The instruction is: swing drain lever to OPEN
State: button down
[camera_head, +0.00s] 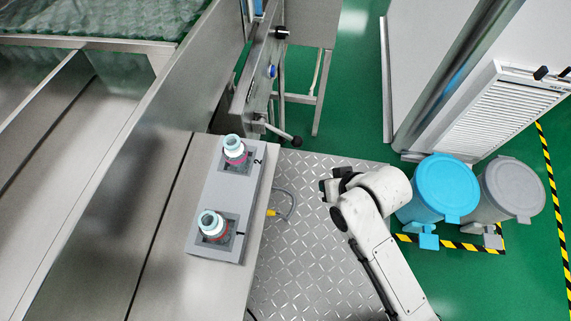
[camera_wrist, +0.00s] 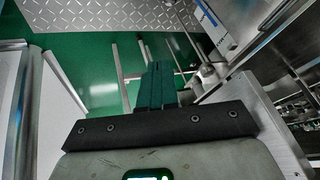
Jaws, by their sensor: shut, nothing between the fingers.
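A metal lever with a black ball knob (camera_head: 296,141) sticks out from the side of the steel washer, low by its corner, and seems to be the drain lever. No OPEN marking is readable. My gripper (camera_head: 325,187) is below and to the right of the knob in the head view, apart from it. In the wrist view my gripper's dark fingers (camera_wrist: 157,68) are shut together with nothing between them. A bright metal fitting (camera_wrist: 206,72) shows just right of the fingertips there; I cannot tell whether it belongs to the lever.
A diamond-plate platform (camera_head: 285,270) lies under my arm. A blue bin (camera_head: 440,185) and a grey bin (camera_head: 512,188) stand at right. Green floor lies between the washer legs and white cabinet (camera_head: 425,50).

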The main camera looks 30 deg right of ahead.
aim_at(286, 136)
jog(key=w+a+f+m+t+y+b, duration=0.1)
jog(key=w+a+f+m+t+b, duration=0.45)
jog(key=w+b, duration=0.4)
jog(key=w+a+f+m+t+y+b, duration=0.1)
jog(key=w+a+f+m+t+b, duration=0.4)
jog(key=b, duration=0.7)
jog(key=w+a+f+m+t+y+b, duration=0.1)
jog(key=w+a+f+m+t+b, duration=0.45)
jog(key=w+b, duration=0.4)
jog(key=s+r+n+g+h, duration=0.1)
jog(key=s+n+g+h, duration=0.3)
jog(key=n+g+h, duration=0.2)
jog(key=s+r+n+g+h+b, duration=0.1)
jog(key=s+n+g+h, duration=0.3)
jog(key=n+g+h, duration=0.3)
jog(key=s+r+n+g+h, duration=0.2)
jog(key=s+n+g+h, duration=0.2)
jog(key=n+h, duration=0.8)
jog(key=a+g+h, duration=0.1)
jog(key=g+h, duration=0.1)
jog(key=h, duration=0.3)
jog(key=shift+s+n+g+h+b, duration=0.25)
jog(key=shift+n+g+h+b, duration=0.05)
jog(key=shift+n+h+b, duration=0.1)
jog(key=shift+d, duration=0.1)
